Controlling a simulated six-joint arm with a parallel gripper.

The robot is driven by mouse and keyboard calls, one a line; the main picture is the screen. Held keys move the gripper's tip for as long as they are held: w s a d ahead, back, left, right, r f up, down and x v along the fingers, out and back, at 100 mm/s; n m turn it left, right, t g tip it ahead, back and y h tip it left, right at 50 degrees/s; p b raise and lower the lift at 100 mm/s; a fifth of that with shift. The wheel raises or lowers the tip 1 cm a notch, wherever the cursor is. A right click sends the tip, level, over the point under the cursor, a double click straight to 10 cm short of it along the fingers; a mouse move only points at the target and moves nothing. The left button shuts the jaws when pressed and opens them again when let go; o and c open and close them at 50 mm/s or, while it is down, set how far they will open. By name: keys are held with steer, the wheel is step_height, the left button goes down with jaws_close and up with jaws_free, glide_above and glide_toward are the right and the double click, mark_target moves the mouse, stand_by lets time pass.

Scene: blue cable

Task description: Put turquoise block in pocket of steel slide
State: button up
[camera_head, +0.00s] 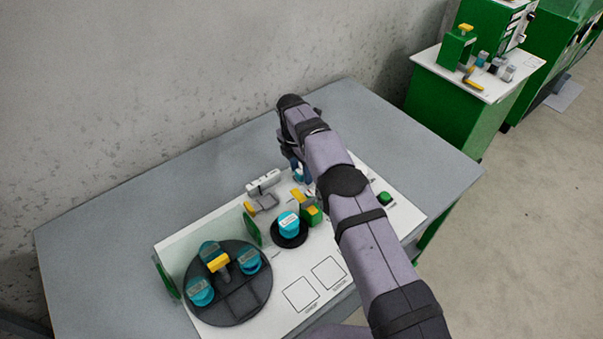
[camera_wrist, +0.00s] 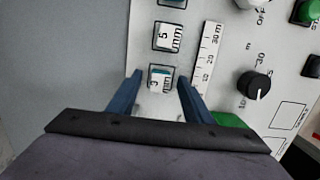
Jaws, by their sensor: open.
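My gripper (camera_wrist: 160,78) is open in the wrist view, its two blue fingers apart on either side of a small block marked "3 mm" (camera_wrist: 160,80). This block has a pale labelled top with a turquoise edge and sits in a dark-rimmed slot. I cannot tell whether the fingers touch it. A block marked "5 mm" (camera_wrist: 166,37) sits in the slot above. In the head view my gripper (camera_head: 299,172) is low over the far side of the white panel, mostly hidden by my arm. A grey piece with a yellow part (camera_head: 262,204), possibly the steel slide, lies left of it; its pocket is not clear.
Turquoise cylinders stand on a dark round plate (camera_head: 238,306) and a black disc (camera_head: 290,240). A ruler strip (camera_wrist: 209,60) and black knob (camera_wrist: 258,85) are right of the blocks. A green-and-yellow block (camera_head: 311,213) stands near my arm. The grey table (camera_head: 120,220) is clear at left.

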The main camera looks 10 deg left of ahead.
mark_target(301, 171)
jaws_close()
steer(key=shift+r, duration=0.15)
step_height(301, 171, up, 10)
stand_by(0.5)
steer(key=s+d+f+m+g, duration=0.1)
steer(key=s+d+m, duration=0.2)
steer(key=d+m, duration=0.5)
steer(key=s+d+f+m+g, duration=0.1)
steer(key=s+d+m, duration=0.2)
steer(key=d+m, duration=0.4)
steer(key=s+d+f+m, duration=0.1)
steer(key=s+d+m, duration=0.3)
steer(key=s+m, duration=0.2)
steer(key=s+d+f+m+y, duration=0.1)
steer(key=s+d+m, duration=0.3)
steer(key=s+m, duration=0.2)
steer(key=shift+s+d, duration=0.3)
steer(key=shift+s, duration=0.45)
